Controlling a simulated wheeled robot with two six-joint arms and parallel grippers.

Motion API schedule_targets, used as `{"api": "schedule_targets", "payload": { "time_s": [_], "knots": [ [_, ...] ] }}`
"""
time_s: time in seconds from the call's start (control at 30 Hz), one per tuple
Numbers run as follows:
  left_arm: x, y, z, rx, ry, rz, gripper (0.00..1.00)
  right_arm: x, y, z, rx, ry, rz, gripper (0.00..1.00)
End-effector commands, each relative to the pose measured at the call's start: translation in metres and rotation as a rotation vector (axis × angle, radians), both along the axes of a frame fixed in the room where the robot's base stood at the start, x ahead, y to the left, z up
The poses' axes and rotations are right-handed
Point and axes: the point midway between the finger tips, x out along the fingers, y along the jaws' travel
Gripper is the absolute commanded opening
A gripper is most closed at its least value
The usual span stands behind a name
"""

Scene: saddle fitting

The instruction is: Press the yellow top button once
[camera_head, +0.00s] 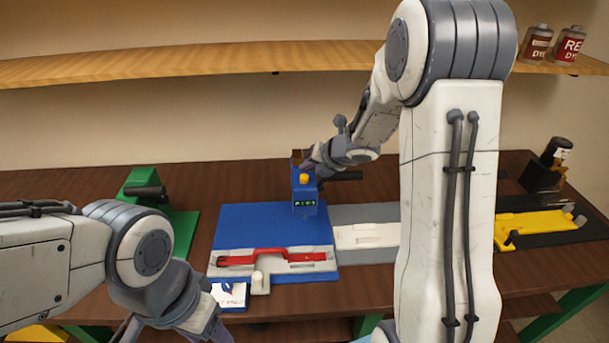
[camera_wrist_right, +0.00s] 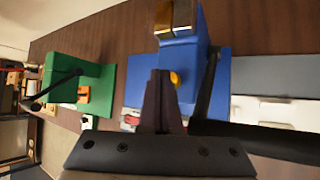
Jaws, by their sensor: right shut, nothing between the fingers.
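The yellow button (camera_head: 304,178) sits on the upper part of a blue block-shaped device (camera_head: 305,198) with a small green-lit display. The yellow button also shows in the right wrist view (camera_wrist_right: 174,78), partly hidden by a fingertip. My right gripper (camera_head: 309,167) is shut and empty, right beside the button at the device's top. Its dark fingers (camera_wrist_right: 160,76) point toward the device in the right wrist view; I cannot tell whether they touch the button. My left gripper (camera_head: 205,328) is at the bottom edge of the head view, its fingers partly cut off.
A blue mat (camera_head: 250,222) lies before the device, with a grey fixture holding a red strip (camera_head: 270,257). A green machine (camera_head: 150,190) stands left. A white block (camera_head: 366,236) lies right, and a yellow fixture (camera_head: 530,226) further right. A wooden shelf (camera_head: 200,62) runs above.

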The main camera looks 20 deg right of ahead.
Motion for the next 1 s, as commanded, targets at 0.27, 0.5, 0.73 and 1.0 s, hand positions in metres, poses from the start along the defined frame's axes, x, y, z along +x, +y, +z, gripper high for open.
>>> {"api": "schedule_targets", "payload": {
  "time_s": [0.27,0.5,0.73,1.0],
  "knots": [
    [0.000,0.000,0.014,0.000,0.000,0.000,0.60,0.001,0.000,0.016,0.000,-0.003,0.001,0.00],
    [0.000,0.000,0.038,0.000,0.000,0.000,0.60,0.001,0.000,0.041,0.000,-0.003,0.001,0.00],
    [0.000,0.000,0.048,0.000,0.000,0.000,0.60,0.000,0.000,0.052,-0.001,-0.002,0.001,0.00],
    [0.000,0.000,0.046,0.000,0.000,0.000,0.60,0.000,0.000,0.051,0.001,-0.002,0.001,0.00]
  ]
}}
